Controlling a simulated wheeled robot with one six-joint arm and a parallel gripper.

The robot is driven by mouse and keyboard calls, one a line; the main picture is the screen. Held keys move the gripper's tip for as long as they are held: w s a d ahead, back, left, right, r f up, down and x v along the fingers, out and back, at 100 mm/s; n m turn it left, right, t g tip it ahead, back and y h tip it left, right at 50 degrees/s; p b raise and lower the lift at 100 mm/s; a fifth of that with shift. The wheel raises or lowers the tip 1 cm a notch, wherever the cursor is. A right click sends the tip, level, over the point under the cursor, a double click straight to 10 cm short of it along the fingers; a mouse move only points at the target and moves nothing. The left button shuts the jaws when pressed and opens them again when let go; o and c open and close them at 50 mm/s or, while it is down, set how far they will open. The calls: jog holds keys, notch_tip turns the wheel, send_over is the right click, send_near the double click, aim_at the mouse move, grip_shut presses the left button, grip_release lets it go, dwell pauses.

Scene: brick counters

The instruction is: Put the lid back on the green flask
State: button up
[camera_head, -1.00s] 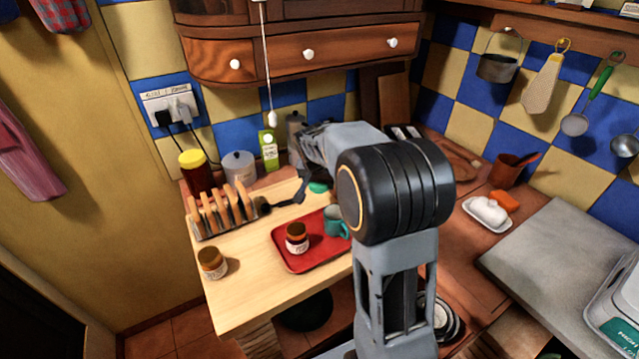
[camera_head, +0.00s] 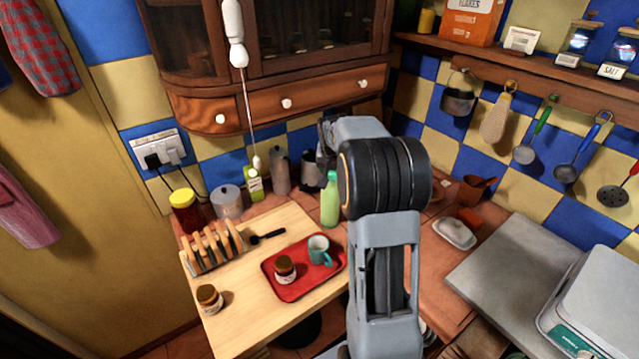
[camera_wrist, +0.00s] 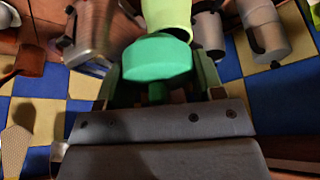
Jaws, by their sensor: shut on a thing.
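The flask (camera_head: 329,204) is light green and stands upright at the back right of the wooden board, just left of my arm. It also shows in the wrist view (camera_wrist: 167,14) at the top. The darker green lid (camera_wrist: 157,59) is between the fingers of my gripper (camera_wrist: 157,77), which is shut on it. In the wrist view the lid overlaps part of the flask. I cannot tell whether they touch. In the head view my forearm hides most of the gripper and the lid.
The board (camera_head: 240,310) bears a red tray (camera_head: 293,292) with a teal mug (camera_head: 319,251) and a jar (camera_head: 285,269). A toast rack (camera_head: 212,248) stands at left. Metal canisters (camera_head: 281,172) stand behind the flask. A cabinet (camera_head: 300,102) hangs above.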

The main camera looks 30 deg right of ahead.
jog(key=shift+w+r+n+y, duration=1)
jog(key=shift+w+r+n, duration=0.95)
jog(key=shift+n, duration=0.85)
notch_tip(320, 180, down, 6)
jog(key=b, duration=0.4)
jog(key=shift+d+t+b, duration=0.4)
jog(key=shift+d, duration=0.05)
jog(key=shift+s+f, duration=0.1)
jog(key=shift+f, duration=0.2)
jog(key=o, duration=1.1)
jog(key=shift+o, duration=0.2)
jog(key=shift+r, duration=0.1)
